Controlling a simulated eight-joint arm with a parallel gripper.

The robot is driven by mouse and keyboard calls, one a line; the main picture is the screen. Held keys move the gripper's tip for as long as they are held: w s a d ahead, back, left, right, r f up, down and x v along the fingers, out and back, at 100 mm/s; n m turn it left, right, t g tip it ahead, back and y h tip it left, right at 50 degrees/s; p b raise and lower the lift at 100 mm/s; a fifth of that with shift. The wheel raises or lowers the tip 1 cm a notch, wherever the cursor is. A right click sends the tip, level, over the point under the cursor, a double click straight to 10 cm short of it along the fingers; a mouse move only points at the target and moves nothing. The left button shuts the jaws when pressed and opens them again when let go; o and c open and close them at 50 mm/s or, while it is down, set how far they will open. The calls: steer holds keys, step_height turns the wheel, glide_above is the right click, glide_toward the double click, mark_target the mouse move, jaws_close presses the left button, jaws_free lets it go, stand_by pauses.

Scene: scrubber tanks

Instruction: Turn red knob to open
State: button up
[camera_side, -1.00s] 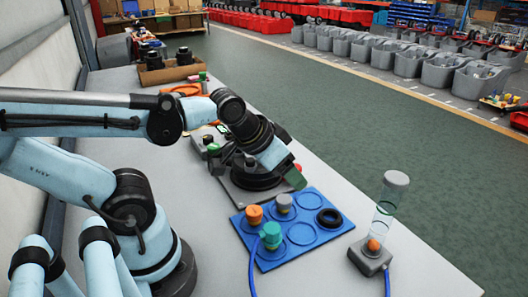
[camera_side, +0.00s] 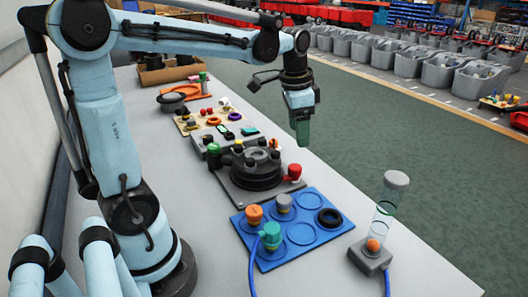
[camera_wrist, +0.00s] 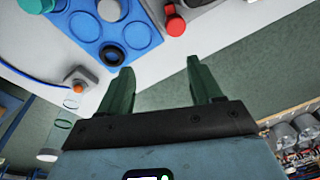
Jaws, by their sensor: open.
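The red knob (camera_side: 292,172) sits at the right corner of a dark base plate (camera_side: 240,196) that carries a round black device (camera_side: 256,168). In the wrist view the red knob (camera_wrist: 174,22) is at the top, just beyond the fingers and between their lines. My gripper (camera_side: 302,134) hangs pointing down, above and a little behind the red knob, near the table's far right edge, and touches nothing. In the wrist view my gripper (camera_wrist: 158,82) has its two green fingers spread apart with nothing between them.
A blue tray (camera_side: 262,262) with orange, grey and teal knobs and a black ring lies in front of the plate. A grey box with a clear tube (camera_side: 384,212) stands at right. Behind lie a box with a green knob (camera_side: 213,149) and a board of coloured parts (camera_side: 222,119).

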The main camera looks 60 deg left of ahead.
mark_target(295, 166)
steer(key=w+a+f+m+g, duration=0.1)
steer(key=w+a+g, duration=0.1)
steer(key=w+a, duration=0.15)
steer(key=shift+m, duration=0.3)
steer(key=f, duration=0.8)
steer(key=s+f, duration=0.1)
steer(key=f, duration=0.3)
steer(key=shift+a+f, duration=0.15)
steer(key=shift+a, duration=0.05)
steer(key=c, duration=1.1)
